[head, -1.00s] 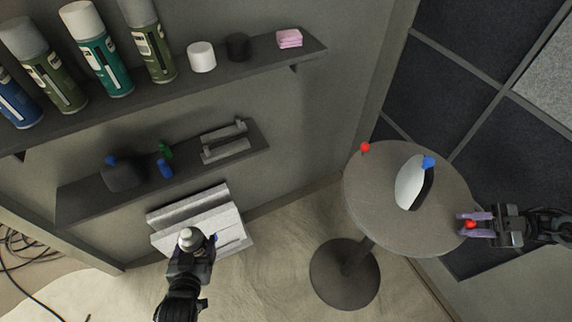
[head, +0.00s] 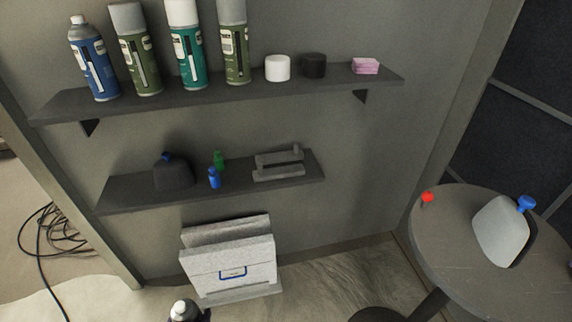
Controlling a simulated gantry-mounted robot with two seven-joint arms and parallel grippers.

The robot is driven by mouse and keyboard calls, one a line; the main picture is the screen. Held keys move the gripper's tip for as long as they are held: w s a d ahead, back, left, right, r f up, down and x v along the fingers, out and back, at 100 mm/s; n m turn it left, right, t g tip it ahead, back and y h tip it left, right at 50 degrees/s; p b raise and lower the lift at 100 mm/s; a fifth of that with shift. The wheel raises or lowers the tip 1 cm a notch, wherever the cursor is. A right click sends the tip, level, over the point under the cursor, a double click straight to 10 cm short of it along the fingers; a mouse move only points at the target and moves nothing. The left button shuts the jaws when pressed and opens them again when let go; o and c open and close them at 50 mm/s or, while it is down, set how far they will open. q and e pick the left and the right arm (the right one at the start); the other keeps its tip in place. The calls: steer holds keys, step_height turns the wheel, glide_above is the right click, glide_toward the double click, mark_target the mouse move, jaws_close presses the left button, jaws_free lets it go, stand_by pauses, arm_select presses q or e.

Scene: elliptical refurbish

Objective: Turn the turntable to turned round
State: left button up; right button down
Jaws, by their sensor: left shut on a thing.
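The turntable (head: 440,258) is a round grey top on a pedestal at the right, cut off by the picture's right and bottom edges. A red knob (head: 428,197) stands at its far left rim. A grey container with a blue cap (head: 500,230) stands on the top. My left gripper (head: 188,315) barely shows at the bottom edge, far left of the turntable. It is shut on a small pale, round-topped thing (head: 182,307), mostly cut off. My right gripper is out of view.
The upper shelf (head: 330,85) holds several spray cans, a white jar, a black jar and pink blocks. The lower shelf (head: 130,193) holds a dark canister and small bottles. A pale box (head: 232,268) stands below. Cables (head: 50,232) lie at the left.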

arm_select(q)
steer(key=shift+s+a+f, duration=0.2)
steer(key=shift+a, duration=0.05)
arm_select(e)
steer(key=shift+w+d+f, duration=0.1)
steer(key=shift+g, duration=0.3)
arm_select(q)
steer(key=shift+a, duration=0.1)
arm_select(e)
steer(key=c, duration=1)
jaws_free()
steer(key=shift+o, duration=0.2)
